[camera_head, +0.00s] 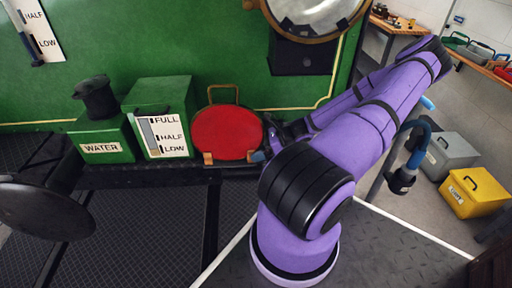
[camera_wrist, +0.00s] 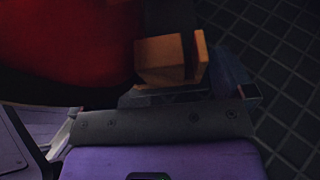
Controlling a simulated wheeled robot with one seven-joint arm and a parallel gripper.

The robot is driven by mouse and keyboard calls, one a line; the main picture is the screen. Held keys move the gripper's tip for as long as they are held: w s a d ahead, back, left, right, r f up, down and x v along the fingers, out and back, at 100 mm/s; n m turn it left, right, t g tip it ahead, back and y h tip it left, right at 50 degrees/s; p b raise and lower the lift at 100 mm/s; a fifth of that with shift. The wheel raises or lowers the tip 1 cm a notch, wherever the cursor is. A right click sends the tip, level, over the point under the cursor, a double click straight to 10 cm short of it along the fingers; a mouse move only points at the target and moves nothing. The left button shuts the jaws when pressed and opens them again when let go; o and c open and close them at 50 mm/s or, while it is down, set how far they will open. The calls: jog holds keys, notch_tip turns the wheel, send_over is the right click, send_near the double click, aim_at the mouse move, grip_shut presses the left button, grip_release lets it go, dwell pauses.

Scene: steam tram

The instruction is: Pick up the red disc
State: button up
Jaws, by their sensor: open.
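The red disc (camera_head: 225,134) stands upright on a dark ledge against the green wall, with a brass handle above it and wooden blocks (camera_head: 208,158) at its lower edge. In the wrist view the red disc (camera_wrist: 65,45) fills the dark upper left, with a wooden block (camera_wrist: 160,58) beside it. My gripper (camera_head: 267,147) is open at the right edge of the disc, mostly hidden behind my purple arm. I cannot tell whether it touches the disc. A blue fingertip shows beside the block in the wrist view.
Left of the disc stand a green box with a level gauge (camera_head: 165,137) and a green WATER box (camera_head: 101,149). A round brass-rimmed fitting (camera_head: 312,14) hangs above. The dark tiled floor (camera_head: 150,235) in front is mostly clear. Grey and yellow (camera_head: 474,193) boxes sit at right.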

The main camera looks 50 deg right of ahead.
jog(key=shift+d, duration=0.1)
jog(key=v, duration=1)
jog(key=shift+s+d+r, duration=0.15)
jog(key=shift+s+r, duration=0.1)
